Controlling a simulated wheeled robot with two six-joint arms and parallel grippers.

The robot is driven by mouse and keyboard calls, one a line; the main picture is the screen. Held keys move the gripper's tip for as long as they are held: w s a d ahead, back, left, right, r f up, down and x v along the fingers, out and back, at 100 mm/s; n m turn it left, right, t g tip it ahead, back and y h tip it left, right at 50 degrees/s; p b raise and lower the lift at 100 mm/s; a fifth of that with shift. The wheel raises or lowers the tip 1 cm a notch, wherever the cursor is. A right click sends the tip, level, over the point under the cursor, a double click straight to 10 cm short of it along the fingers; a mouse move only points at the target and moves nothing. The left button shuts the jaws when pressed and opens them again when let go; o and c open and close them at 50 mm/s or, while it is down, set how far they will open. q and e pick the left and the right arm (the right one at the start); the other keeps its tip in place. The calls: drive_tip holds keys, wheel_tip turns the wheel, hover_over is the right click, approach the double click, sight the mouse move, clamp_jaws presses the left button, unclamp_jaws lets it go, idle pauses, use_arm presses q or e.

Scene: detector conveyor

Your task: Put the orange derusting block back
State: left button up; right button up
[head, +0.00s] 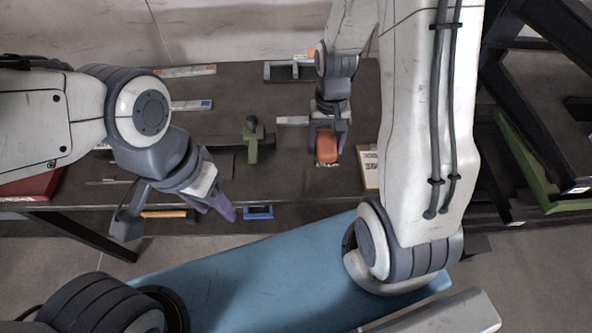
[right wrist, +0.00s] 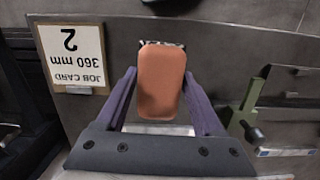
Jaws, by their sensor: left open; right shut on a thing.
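The orange derusting block (head: 327,147) is between the fingers of my right gripper (head: 327,140), over the dark table. In the right wrist view the block (right wrist: 161,82) sits between the two purple fingers of the right gripper (right wrist: 162,100), which is shut on it. A small black-and-white patterned patch shows at the block's far end; I cannot tell whether the block touches the table. My left gripper (head: 180,212) is open and empty near the table's front edge, well left of the block.
A job card (right wrist: 73,55) reading "2, 360 mm" lies beside the block; it also shows in the head view (head: 369,167). A green tool (head: 254,140) stands left of the block. A blue frame (head: 259,212) and an orange-handled tool (head: 166,213) lie at the front edge.

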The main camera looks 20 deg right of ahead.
drive_tip(key=s+d+m+b, duration=0.2)
drive_tip(key=s+m+b, duration=0.15)
drive_tip(key=s, duration=0.25)
drive_tip(key=p, duration=0.1)
hover_over(303, 170)
drive_tip(key=shift+m, duration=0.35)
drive_tip(key=f, duration=0.6)
drive_tip(key=shift+w+d+f, duration=0.15)
drive_tip(key=shift+d+f, duration=0.05)
drive_tip(key=shift+f, duration=0.05)
wheel_tip(303, 170, down, 4)
drive_tip(key=shift+f+p, duration=0.1)
drive_tip(key=shift+p, duration=0.2)
use_arm(q)
wheel_tip(303, 170, down, 4)
drive_tip(key=shift+r, duration=0.25)
use_arm(e)
drive_tip(key=shift+f, duration=0.15)
use_arm(q)
drive_tip(key=shift+f, duration=0.15)
use_arm(e)
drive_tip(key=o, duration=1.3)
